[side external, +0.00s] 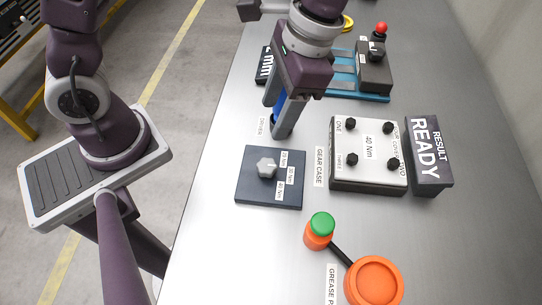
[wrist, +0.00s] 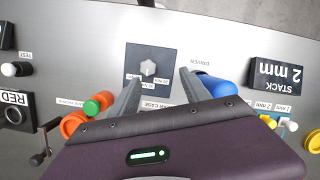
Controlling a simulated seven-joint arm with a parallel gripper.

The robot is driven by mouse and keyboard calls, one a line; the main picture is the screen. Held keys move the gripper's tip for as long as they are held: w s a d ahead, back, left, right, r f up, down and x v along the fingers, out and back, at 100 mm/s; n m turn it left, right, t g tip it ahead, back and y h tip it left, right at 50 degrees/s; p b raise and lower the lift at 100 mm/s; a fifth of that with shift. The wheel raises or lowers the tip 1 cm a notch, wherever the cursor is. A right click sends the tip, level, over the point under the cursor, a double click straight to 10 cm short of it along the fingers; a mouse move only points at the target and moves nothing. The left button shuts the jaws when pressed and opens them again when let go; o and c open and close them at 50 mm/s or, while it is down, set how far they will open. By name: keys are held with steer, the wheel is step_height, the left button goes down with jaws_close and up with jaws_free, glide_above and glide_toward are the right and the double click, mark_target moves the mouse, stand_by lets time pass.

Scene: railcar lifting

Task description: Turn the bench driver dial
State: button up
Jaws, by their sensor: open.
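The driver dial is a light grey knob (side external: 266,168) on a dark square plate (side external: 246,192) that lies on the bench, with small white Nm labels to its right. My gripper (side external: 282,130) is just behind the plate, above the bench, apart from the knob. In the wrist view the knob (wrist: 148,67) shows beyond the two spread fingers (wrist: 160,78), with nothing between them. A blue driver (wrist: 215,88) shows outside the right finger; in the side view it is partly hidden by my gripper. The knob's exact setting is too small to read.
A blue fixture (side external: 345,80) stands behind. Bench left of the plate is clear.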

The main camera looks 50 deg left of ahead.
steer(key=g, duration=0.1)
glide_toward(267, 165)
step_height(267, 165, down, 2)
steer(key=shift+m, duration=0.4)
steer(key=x, duration=0.6)
steer(key=shift+s+a+f, duration=0.2)
steer(key=shift+s, duration=0.15)
steer(key=shift+c, duration=0.2)
jaws_close()
